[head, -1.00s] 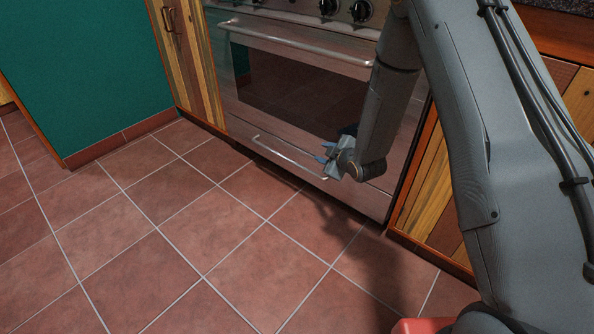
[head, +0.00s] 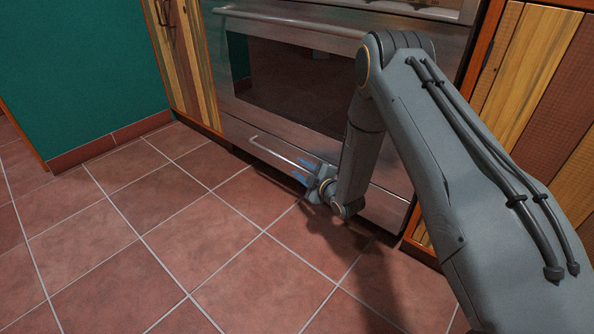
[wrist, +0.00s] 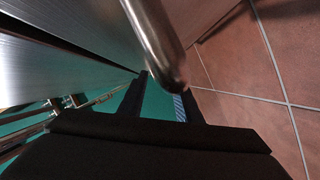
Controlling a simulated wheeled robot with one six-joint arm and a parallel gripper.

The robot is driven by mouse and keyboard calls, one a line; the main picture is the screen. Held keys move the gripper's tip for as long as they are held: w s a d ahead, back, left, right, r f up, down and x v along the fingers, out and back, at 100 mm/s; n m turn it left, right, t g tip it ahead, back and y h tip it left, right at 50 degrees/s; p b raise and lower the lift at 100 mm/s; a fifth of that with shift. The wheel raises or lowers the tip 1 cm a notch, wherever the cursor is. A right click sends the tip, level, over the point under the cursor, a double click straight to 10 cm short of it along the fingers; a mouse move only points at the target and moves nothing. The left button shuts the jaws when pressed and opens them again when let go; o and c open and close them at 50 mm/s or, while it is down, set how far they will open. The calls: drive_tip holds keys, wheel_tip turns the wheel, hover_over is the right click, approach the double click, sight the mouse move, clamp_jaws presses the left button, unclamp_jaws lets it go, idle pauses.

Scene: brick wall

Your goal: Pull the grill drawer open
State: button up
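The grill drawer (head: 382,204) is the low steel panel under the oven door and looks shut. Its handle (head: 268,149) is a long thin bar; its right end is near or behind my gripper. My gripper (head: 303,170) is low at the right part of this handle, with its bluish fingertips towards the drawer. In the wrist view, the handle (wrist: 155,38) comes down from the top and its rounded end overlaps the space between the two dark fingers of my gripper (wrist: 162,104). The fingers are apart, with green wall showing between them. I cannot tell whether they touch the bar.
The oven door (head: 285,85) with its own bar handle (head: 290,20) is above the drawer. Wooden cabinets stand to the left (head: 190,65) and right (head: 520,80). A green wall (head: 80,75) is at the far left. The tiled floor (head: 130,230) in front is clear.

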drive_tip(key=shift+b+x, duration=0.45)
drive_tip(key=shift+x, duration=0.85)
drive_tip(key=shift+r, duration=0.1)
clamp_jaws()
